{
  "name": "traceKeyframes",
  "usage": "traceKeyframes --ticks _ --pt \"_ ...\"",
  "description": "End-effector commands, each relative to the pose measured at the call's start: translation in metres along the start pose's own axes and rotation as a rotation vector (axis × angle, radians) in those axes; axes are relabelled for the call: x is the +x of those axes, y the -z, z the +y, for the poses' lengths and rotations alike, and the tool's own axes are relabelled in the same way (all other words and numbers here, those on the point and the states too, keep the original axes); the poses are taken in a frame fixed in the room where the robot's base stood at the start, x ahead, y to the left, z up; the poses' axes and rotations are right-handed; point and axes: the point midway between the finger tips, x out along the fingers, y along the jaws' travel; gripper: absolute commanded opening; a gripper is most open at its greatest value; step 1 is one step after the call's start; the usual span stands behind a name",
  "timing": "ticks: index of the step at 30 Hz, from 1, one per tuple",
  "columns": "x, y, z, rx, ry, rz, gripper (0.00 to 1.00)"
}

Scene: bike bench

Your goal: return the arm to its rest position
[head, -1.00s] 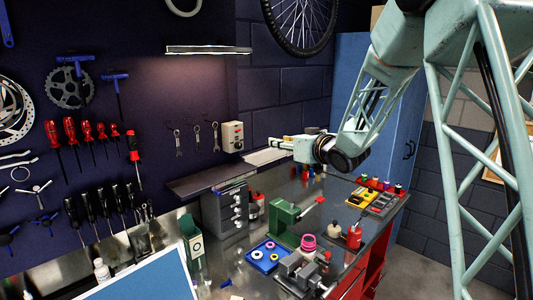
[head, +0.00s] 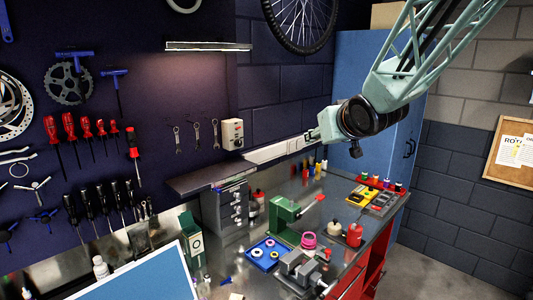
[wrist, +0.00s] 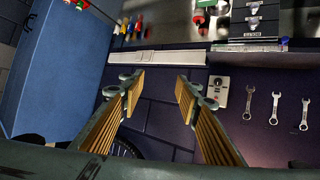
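My gripper shows in the head view (head: 312,135) high above the far part of the workbench, in front of the wall and the blue cabinet. It points to the left in the picture, toward the wall. In the wrist view my gripper (wrist: 157,82) has its two yellow-ribbed fingers well apart, with nothing between them but the dark wall behind. My arm reaches in from the upper right of the head view. No object is held.
The workbench (head: 225,268) carries a green tool (head: 284,212), a vise (head: 300,270), a blue tray (head: 268,243), bottles and a red tray (head: 380,184). The blue cabinet (head: 375,75) stands behind my arm. Wrenches (head: 196,135) and a switch box (head: 232,134) hang on the wall.

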Motion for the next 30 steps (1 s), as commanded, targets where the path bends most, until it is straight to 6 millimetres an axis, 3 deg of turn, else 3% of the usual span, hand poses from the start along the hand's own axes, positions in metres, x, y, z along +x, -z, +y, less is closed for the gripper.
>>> traceKeyframes --ticks 15,30 --pt "-0.106 -0.053 0.02 0.033 -0.109 -0.168 0.31" --pt "-0.215 -0.125 0.017 0.081 -0.161 -0.344 0.31"
